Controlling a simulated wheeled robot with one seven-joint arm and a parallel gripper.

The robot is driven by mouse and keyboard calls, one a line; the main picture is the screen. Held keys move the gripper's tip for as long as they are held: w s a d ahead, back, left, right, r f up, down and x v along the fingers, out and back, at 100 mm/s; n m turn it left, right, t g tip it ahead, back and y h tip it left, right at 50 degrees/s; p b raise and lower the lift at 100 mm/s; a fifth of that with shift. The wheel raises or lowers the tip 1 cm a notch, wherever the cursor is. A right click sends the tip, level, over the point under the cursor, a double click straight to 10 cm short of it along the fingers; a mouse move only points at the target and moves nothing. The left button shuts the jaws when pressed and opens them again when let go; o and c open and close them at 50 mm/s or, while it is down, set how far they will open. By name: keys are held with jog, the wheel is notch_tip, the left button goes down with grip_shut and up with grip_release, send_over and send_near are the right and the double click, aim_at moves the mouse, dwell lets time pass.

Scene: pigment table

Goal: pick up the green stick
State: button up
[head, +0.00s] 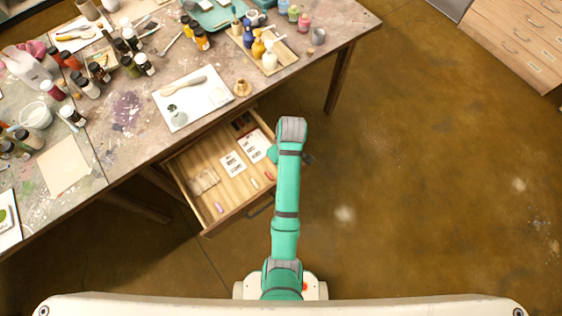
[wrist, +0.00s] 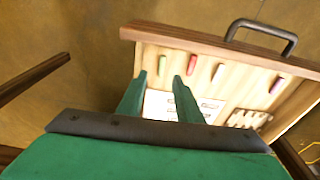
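The green stick (wrist: 162,65) is a small, short piece lying on the light wooden floor of the open drawer, near its front wall, in the wrist view. My gripper (wrist: 160,76) is open, with its two green fingers apart and nothing between them. In the wrist view the green stick shows just beyond the gap between the fingertips. I cannot tell how high the fingertips are above it. In the head view my arm covers that part of the drawer, and I cannot make out the green stick there.
The table (head: 130,150) above is crowded with bottles.

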jog(key=shift+s+a+f, duration=0.15)
jog(key=shift+a+f, duration=0.4)
jog(key=shift+f, duration=0.1)
jog(key=f, duration=0.4)
jog(key=shift+w+d, duration=0.15)
jog(key=shift+w, duration=0.05)
jog(key=shift+w+f, duration=0.15)
jog(key=shift+f, duration=0.45)
jog(key=shift+c, duration=0.6)
jog(key=c, duration=0.7)
